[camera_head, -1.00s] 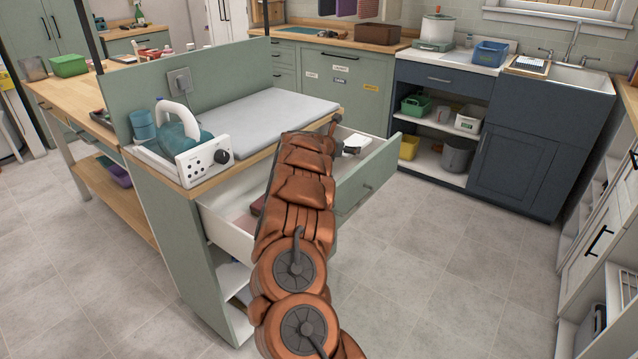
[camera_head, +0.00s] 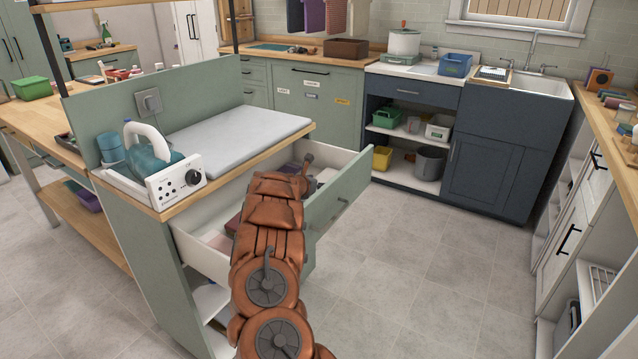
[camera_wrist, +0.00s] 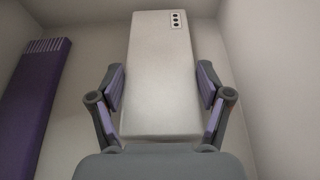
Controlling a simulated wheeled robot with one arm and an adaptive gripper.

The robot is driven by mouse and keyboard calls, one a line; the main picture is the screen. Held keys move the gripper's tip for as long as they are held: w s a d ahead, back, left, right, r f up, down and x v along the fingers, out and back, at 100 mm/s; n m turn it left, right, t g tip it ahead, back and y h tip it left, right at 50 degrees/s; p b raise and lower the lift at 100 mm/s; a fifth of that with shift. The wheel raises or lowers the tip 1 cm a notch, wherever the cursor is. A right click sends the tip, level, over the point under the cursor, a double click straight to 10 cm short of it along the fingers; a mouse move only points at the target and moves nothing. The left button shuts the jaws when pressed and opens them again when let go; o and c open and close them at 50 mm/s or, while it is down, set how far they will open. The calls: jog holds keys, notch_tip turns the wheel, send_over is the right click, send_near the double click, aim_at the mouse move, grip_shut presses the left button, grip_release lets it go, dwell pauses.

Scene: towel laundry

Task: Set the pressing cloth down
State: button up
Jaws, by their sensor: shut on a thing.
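A flat, pale, oblong thing with three dark dots at one corner, which looks like the folded pressing cloth (camera_wrist: 160,60), lies between the fingers of my gripper (camera_wrist: 160,82) in the wrist view. A finger presses each long side, so my gripper is shut on it. Pale drawer walls surround it. In the head view my gripper (camera_head: 312,182) reaches down into the open drawer (camera_head: 340,200) under the worktop. The cloth is mostly or wholly hidden there by my arm and the drawer front. I cannot tell whether it touches the drawer floor.
A purple fringed thing (camera_wrist: 32,100) lies left of the cloth in the wrist view, apart from it. A grey pressing pad (camera_head: 235,135) and a steam iron (camera_head: 150,150) on a white control unit (camera_head: 178,183) sit on the worktop above the drawer. Floor to the right is clear.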

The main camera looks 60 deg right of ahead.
jog(key=shift+a+f+b, duration=0.1)
jog(key=shift+f+b, duration=0.6)
jog(key=shift+b, duration=0.15)
jog(key=o, duration=0.8)
jog(key=shift+c, duration=0.2)
jog(key=o, duration=0.4)
jog(key=shift+s+f, duration=0.1)
jog(key=shift+f, duration=0.1)
jog(key=shift+c, duration=0.2)
jog(key=shift+r+p, duration=0.7)
jog(key=shift+p, duration=0.35)
jog(key=b+v, duration=0.1)
jog(key=v, duration=0.3)
jog(key=shift+w+a+r, duration=0.1)
jog(key=shift+w+r, duration=0.05)
jog(key=shift+w, duration=0.05)
jog(key=shift+b+v, duration=0.95)
jog(key=shift+v, duration=2.9)
jog(key=shift+r, duration=0.2)
